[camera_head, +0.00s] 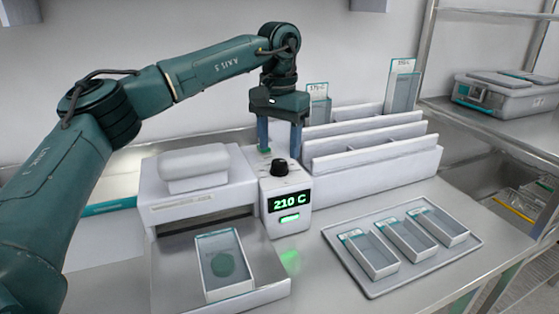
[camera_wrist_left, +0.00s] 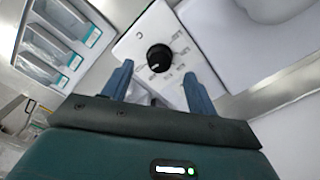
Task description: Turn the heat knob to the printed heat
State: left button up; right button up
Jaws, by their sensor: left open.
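In the left wrist view the knob (camera_wrist_left: 159,57) lies ahead of and between the fingertips of my left gripper (camera_wrist_left: 160,80), clear of both. Marks are printed around the knob but are too small to read. My right gripper is not in view.
Left of the box is a white machine (camera_head: 200,190) with a tray holding a pouch (camera_head: 224,263) with a green disc. A tray (camera_head: 365,285) with several small boxes lies to the right. A white rack (camera_head: 375,160) with two labelled pouches stands behind.

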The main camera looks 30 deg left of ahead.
aim_at(279, 162)
pick_arm(q)
jog(key=shift+f, duration=2.2)
jog(key=c, duration=1)
